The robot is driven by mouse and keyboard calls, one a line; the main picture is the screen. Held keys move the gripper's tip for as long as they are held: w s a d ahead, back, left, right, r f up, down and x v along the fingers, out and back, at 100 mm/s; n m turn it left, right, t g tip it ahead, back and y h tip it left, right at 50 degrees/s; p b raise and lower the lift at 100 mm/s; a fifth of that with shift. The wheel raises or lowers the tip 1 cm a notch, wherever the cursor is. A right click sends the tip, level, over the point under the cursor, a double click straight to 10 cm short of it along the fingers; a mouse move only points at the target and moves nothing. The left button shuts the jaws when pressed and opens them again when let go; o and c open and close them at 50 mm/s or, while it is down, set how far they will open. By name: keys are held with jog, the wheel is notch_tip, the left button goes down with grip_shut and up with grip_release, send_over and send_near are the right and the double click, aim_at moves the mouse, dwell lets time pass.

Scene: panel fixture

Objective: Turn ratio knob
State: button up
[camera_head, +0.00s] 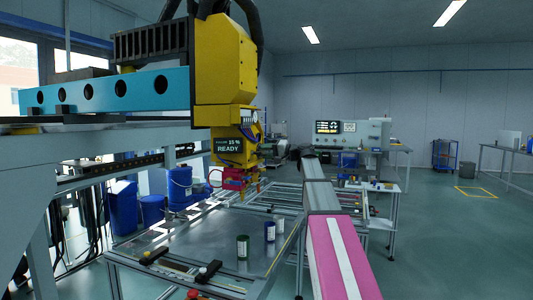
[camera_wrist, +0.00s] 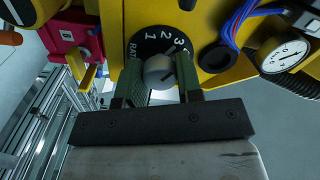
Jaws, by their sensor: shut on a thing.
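The ratio knob (camera_wrist: 159,71) is a round grey knob on a black dial (camera_wrist: 150,47) fixed to a yellow panel, seen in the wrist view. The white numbers 1, 2 and 3 and part of the word "RATIO" show around it. My gripper (camera_wrist: 160,78) has its two greenish fingers on either side of the knob and is shut on it. The lower part of the dial is hidden by the knob and the fingers. In the head view the yellow machine head (camera_head: 228,60) carries a display (camera_head: 228,146) reading "15 % READY". The knob cannot be made out there.
A pressure gauge (camera_wrist: 283,56), a black round part (camera_wrist: 216,57) and blue wires (camera_wrist: 236,22) sit right of the dial. A red block (camera_wrist: 73,36) is at left. Below the machine, a metal table (camera_head: 215,240) holds small cylinders (camera_head: 242,247).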

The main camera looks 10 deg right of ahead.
jog(key=o, duration=0.9)
jog(key=v, duration=1.1)
